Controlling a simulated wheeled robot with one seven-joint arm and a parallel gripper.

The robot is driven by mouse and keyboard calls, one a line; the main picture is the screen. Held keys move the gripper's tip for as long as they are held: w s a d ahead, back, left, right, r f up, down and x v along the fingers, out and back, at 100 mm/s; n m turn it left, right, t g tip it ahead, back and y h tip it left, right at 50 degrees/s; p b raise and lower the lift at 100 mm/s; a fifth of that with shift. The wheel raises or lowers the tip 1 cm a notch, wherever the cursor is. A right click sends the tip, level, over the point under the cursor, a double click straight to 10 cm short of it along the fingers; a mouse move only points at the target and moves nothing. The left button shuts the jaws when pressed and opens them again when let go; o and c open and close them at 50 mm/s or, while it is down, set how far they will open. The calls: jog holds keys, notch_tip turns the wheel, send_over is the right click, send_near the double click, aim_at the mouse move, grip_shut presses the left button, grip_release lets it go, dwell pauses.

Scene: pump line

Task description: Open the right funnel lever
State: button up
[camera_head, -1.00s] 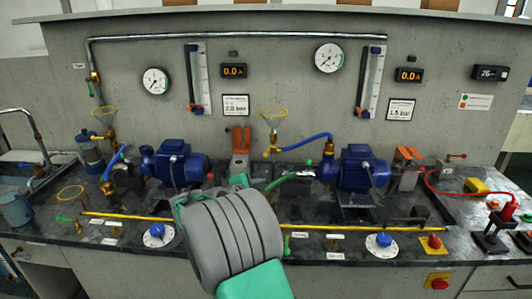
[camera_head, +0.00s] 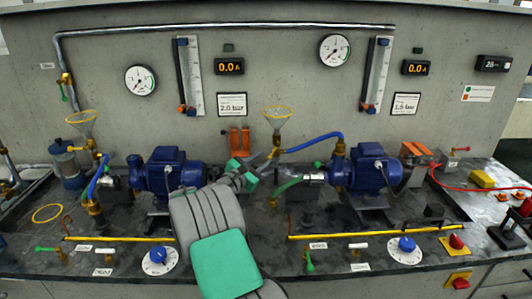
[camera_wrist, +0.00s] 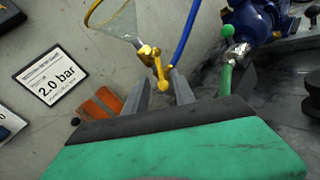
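The right funnel (camera_head: 278,112), a clear cone with a yellow rim, hangs at the back wall above a brass valve. It also shows at the top of the wrist view (camera_wrist: 115,17). Its yellow lever (camera_wrist: 160,72) points down from the valve in the wrist view. My gripper (camera_head: 268,164) is open, just below the valve in the head view. In the wrist view its two grey fingers (camera_wrist: 162,92) stand apart, with the lever's lower end between them in the picture. I cannot tell whether they touch it.
A blue hose (camera_head: 315,142) runs right from the valve to the right pump (camera_head: 367,168). Orange clips (camera_head: 239,140) stand just left and behind. The left pump (camera_head: 172,170) is left of my arm.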

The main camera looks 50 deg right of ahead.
aim_at(272, 153)
jog(key=d, duration=0.5)
jog(key=shift+w+d, duration=0.1)
jog(key=shift+w, duration=0.1)
jog(key=shift+c, duration=0.2)
grip_shut()
jog(key=shift+f, duration=0.1)
dwell(0.8)
